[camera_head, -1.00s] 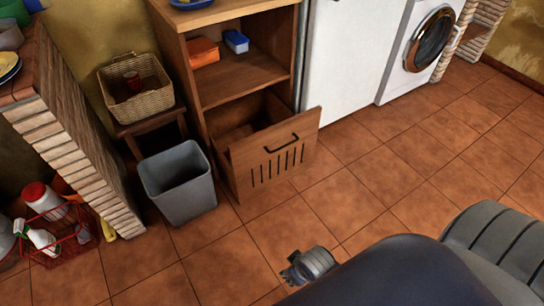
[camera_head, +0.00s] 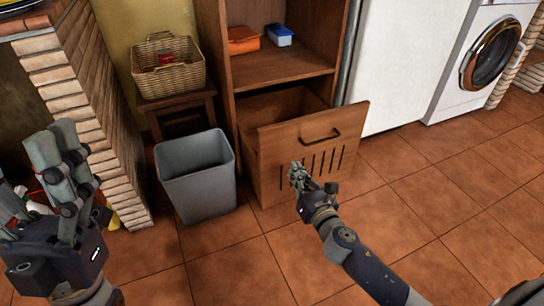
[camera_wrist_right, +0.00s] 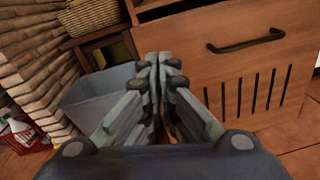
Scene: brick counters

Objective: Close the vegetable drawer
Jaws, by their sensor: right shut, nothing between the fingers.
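The vegetable drawer (camera_head: 275,151) is a wooden drawer with a dark bar handle and vertical slots. It stands open at the bottom of the wooden cabinet (camera_head: 217,75); its inside shows behind the front. My right gripper (camera_head: 298,172) is shut and empty, in front of the lower left of the drawer front. In the right wrist view the closed fingertips (camera_wrist_right: 158,58) overlap the left edge of the drawer front (camera_wrist_right: 205,75); I cannot tell whether they touch. My left gripper (camera_head: 62,140) is raised at the far left, away from the drawer; its finger gap is unclear.
A grey bin (camera_head: 200,190) stands just left of the drawer. A wicker basket (camera_head: 168,75) sits on a small stool behind it. A brick counter (camera_head: 95,90) is at left, a white fridge (camera_head: 405,60) and washing machine (camera_head: 475,85) at right. The right floor is clear.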

